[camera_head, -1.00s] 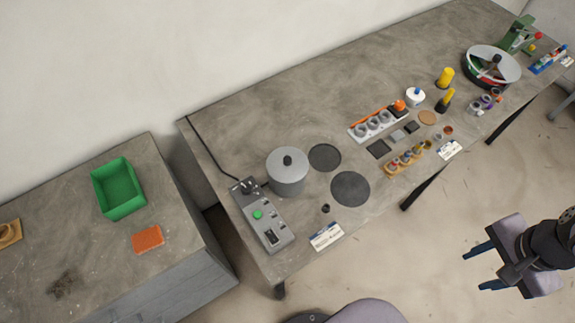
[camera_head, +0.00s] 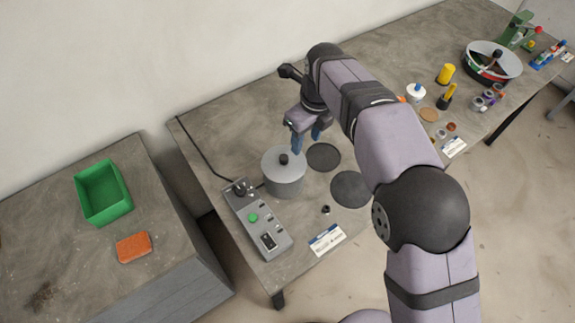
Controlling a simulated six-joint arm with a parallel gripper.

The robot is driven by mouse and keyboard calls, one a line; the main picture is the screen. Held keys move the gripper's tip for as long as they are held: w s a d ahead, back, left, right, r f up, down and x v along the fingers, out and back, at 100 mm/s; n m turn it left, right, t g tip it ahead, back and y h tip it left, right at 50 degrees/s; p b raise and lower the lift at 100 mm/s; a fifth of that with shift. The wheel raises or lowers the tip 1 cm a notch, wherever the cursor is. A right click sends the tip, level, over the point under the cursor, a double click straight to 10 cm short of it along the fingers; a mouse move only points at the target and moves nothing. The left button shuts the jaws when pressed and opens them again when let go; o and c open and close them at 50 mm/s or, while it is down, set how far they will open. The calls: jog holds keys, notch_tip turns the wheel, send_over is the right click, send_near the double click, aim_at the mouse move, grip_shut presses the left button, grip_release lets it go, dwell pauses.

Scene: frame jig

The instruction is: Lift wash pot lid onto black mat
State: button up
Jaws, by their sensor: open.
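The wash pot (camera_head: 285,185) is a grey cylinder on the table beside the control box. Its grey lid (camera_head: 273,164) sits on top with a black knob (camera_head: 283,159). Two round black mats lie to the right of the pot: one behind (camera_head: 323,157) and one nearer the front (camera_head: 350,189). I cannot tell which one the task names. My gripper (camera_head: 306,146) points down with its blue fingers apart and empty. In the picture it is just up and right of the lid's knob, near the rear mat. I cannot tell its exact height.
A grey control box (camera_head: 257,224) with a cable stands left of the pot. A small black part (camera_head: 326,210) and a label card (camera_head: 327,240) lie in front. My arm hides the middle of the table. A white bottle (camera_head: 415,93) stands beyond it.

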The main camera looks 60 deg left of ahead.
jog(key=m, duration=0.1)
send_over(284, 158)
jog(key=shift+w+d+f, duration=0.1)
jog(key=shift+d+f, duration=0.15)
jog(key=shift+f, duration=0.2)
jog(key=shift+a+f+p, duration=0.2)
jog(key=shift+f+p, duration=1.7)
jog(key=shift+f, duration=1.75)
grip_shut()
